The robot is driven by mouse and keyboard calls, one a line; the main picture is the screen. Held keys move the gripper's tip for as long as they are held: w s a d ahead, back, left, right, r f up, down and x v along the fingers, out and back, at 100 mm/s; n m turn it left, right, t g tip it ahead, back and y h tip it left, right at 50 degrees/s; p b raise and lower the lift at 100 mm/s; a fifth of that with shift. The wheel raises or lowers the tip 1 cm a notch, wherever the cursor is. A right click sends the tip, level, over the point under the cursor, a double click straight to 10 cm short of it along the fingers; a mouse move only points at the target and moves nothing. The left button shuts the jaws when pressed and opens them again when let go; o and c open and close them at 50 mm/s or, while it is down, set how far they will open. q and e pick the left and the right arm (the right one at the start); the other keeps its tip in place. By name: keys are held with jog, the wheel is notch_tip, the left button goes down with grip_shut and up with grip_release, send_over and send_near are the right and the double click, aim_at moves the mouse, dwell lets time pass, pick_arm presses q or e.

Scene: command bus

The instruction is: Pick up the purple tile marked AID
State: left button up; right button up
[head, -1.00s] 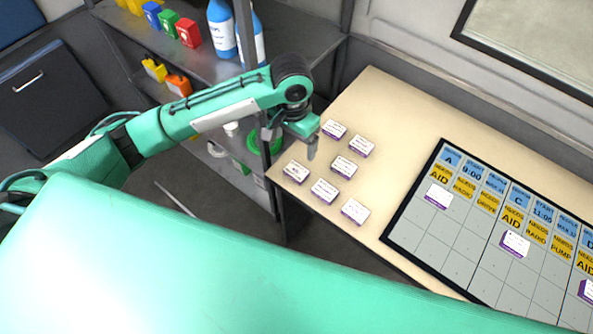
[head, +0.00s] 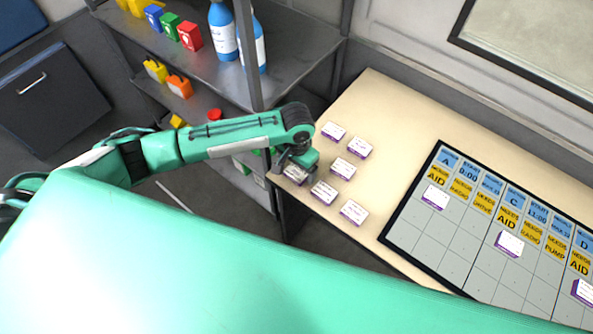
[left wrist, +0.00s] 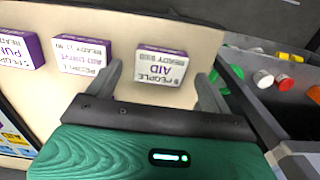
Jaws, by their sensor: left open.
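The purple tile marked AID (left wrist: 161,66) has a white top and purple edge and lies flat near the table's end. Its lettering appears upside down in the left wrist view. In the head view the same tile (head: 296,176) is partly hidden under my left gripper (head: 291,166). My left gripper (left wrist: 159,73) is open, with one finger on each side of the tile and a visible gap to each. I cannot tell the exact height of the fingertips. My right gripper is not in view.
A neighbouring white-topped tile (left wrist: 82,54) lies close by, and a PUMP tile (left wrist: 20,50) beyond it. Several more tiles share the beige table (head: 385,110). A schedule board (head: 432,236) lies to the right. A metal shelf (head: 290,82) with bottles stands beside the table.

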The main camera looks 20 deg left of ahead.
pick_arm(q)
jog(key=shift+f, duration=0.65)
jog(key=c, duration=1)
jog(key=shift+c, duration=0.5)
jog(key=shift+r, duration=0.1)
